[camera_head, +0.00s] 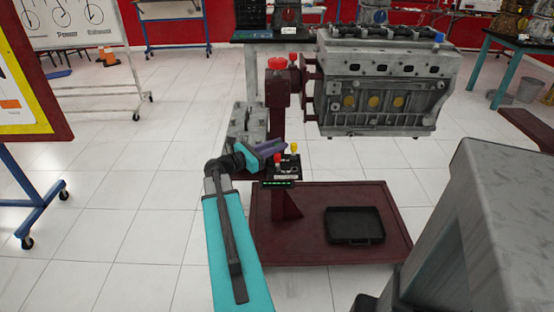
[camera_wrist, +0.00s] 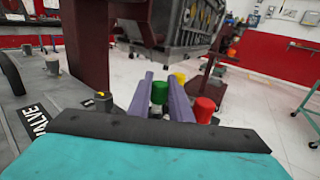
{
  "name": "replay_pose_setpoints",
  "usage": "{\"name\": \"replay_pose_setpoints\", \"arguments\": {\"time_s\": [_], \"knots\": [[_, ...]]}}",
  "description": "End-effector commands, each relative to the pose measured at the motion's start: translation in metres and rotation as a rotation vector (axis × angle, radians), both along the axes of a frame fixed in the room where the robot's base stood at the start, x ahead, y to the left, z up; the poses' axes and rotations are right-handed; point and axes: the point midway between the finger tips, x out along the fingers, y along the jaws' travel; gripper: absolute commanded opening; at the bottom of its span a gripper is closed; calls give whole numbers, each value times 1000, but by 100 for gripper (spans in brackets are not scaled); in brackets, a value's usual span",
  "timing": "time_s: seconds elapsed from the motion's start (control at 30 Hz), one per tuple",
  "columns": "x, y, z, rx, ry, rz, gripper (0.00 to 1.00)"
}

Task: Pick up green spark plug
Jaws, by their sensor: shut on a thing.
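The green spark plug (camera_wrist: 159,93) stands between the two purple fingers of my gripper (camera_wrist: 160,86) in the wrist view. My gripper is shut on it. Its lower end is hidden behind the dark edge of the gripper body. In the head view my gripper (camera_head: 272,147) reaches from the left over a small black holder (camera_head: 284,172), and the green plug cannot be made out there. A red plug (camera_wrist: 204,109) is close to the right finger, and a yellow plug (camera_wrist: 180,77) is just beyond the fingers. I cannot tell whether the green plug is lifted.
The grey engine block (camera_head: 385,85) hangs on a dark red stand (camera_head: 277,115) just beyond the holder. A black tray (camera_head: 354,225) lies on the stand's base (camera_head: 300,250). At left in the wrist view is a surface marked VALVE (camera_wrist: 35,130).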

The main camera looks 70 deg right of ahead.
Motion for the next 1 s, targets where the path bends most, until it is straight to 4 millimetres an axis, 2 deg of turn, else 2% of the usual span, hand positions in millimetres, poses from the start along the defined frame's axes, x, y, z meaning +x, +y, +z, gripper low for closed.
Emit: {"name": "replay_pose_setpoints", "arguments": {"time_s": [0.37, 0.67, 1.0], "knots": [[0, 0, 7, -1, -1, 0, 0], [0, 0, 39, -1, -2, 0, 0], [-35, 29, 39, 1, 1, 0, 0]]}}
